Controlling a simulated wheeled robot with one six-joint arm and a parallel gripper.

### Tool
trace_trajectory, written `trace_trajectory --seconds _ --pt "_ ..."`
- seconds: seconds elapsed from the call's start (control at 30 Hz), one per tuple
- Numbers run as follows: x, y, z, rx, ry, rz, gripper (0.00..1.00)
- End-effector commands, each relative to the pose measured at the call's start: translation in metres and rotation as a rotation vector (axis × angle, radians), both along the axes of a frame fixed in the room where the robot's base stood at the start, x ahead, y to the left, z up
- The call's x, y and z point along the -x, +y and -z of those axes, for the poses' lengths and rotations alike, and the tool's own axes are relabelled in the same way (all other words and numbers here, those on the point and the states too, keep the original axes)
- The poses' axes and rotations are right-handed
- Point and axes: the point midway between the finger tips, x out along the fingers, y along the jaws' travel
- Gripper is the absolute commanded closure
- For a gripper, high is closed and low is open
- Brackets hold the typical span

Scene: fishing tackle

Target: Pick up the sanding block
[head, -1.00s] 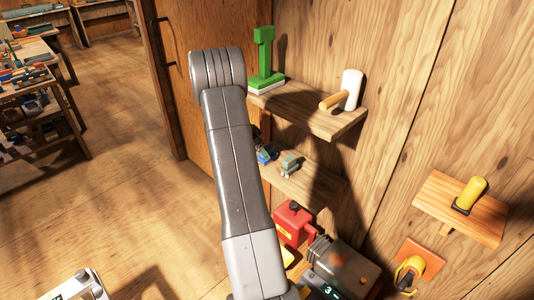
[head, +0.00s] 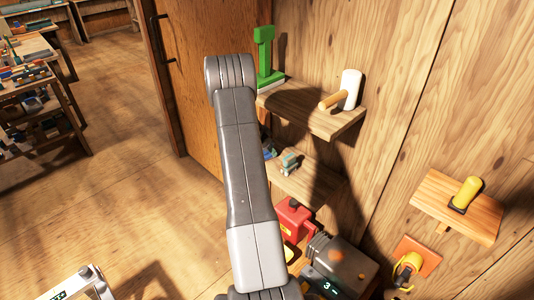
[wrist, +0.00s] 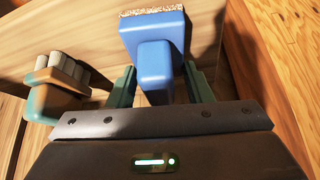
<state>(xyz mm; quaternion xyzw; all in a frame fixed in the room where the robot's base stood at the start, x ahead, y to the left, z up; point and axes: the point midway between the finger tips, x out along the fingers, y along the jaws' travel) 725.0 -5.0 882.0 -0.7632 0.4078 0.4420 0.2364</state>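The sanding block (wrist: 153,38) is blue, with a rough brown strip along its far edge and a raised blue grip facing me in the wrist view. In the head view a small blue part (head: 269,150) shows on the lower wall shelf, partly behind my arm. My gripper (wrist: 160,88) has its two teal fingers on either side of the block's grip. The left finger is close to the grip, and a gap shows on the right, so it looks open around it. The fingers are hidden behind my arm in the head view.
A teal item with grey cylinders (wrist: 58,85) lies left of the block; it also shows on the lower shelf (head: 290,163). The upper shelf (head: 325,120) holds a green tool (head: 266,52) and a white-headed mallet (head: 350,88). A red can (head: 292,217) stands below.

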Motion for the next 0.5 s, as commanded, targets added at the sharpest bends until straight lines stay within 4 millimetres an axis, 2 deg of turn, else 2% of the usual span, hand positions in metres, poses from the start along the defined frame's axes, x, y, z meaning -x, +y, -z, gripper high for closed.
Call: trace_trajectory --seconds 0.5 --pt "-0.0003 0.0001 -0.0050 0.000 -0.001 0.000 0.80"
